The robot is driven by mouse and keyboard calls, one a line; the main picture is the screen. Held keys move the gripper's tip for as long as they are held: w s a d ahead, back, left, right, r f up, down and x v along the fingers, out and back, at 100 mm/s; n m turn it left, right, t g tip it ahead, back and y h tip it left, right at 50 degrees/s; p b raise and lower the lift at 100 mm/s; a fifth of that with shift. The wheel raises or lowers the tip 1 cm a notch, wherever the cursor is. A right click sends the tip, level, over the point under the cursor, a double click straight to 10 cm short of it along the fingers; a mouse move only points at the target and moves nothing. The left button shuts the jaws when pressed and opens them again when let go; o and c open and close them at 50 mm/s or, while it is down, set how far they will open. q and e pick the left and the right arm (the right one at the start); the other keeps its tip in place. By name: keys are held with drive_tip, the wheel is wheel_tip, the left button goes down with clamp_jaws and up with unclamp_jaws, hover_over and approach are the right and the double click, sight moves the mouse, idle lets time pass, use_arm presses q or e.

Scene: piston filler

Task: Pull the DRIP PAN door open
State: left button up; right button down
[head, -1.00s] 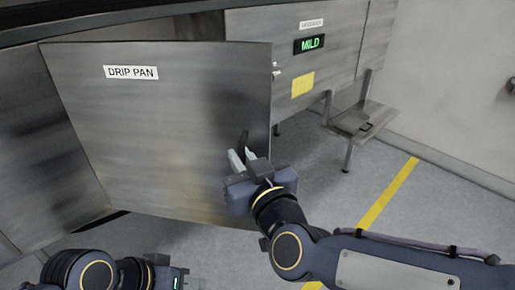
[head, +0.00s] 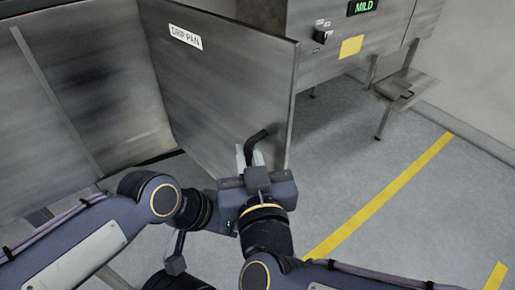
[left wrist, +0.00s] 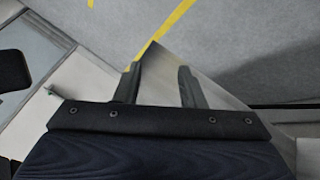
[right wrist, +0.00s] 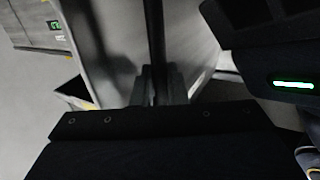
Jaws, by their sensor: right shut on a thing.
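The DRIP PAN door (head: 220,85) is a grey metal panel with a white label, swung out from the cabinet at an angle. Its black bent handle (head: 259,138) is near the free lower edge. My right gripper (head: 249,157) is shut on the handle; in the right wrist view the dark handle bar (right wrist: 154,35) runs between the fingers (right wrist: 159,85). My left arm reaches in from the left, and its gripper is largely hidden in the head view. In the left wrist view the left fingers (left wrist: 160,85) stand apart, with a metal panel (left wrist: 168,75) showing between and beyond them.
The cabinet (head: 75,90) stands open at left. A small metal step (head: 403,88) is at right. Floor with a yellow line (head: 385,195) is clear at right.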

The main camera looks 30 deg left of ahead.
drive_tip(key=shift+r, duration=0.1)
drive_tip(key=c, duration=1.5)
unclamp_jaws()
drive_tip(key=shift+a, duration=0.1)
drive_tip(key=shift+c, duration=0.2)
drive_tip(key=b+v, duration=0.1)
drive_tip(key=v, duration=0.7)
drive_tip(key=shift+w, duration=0.1)
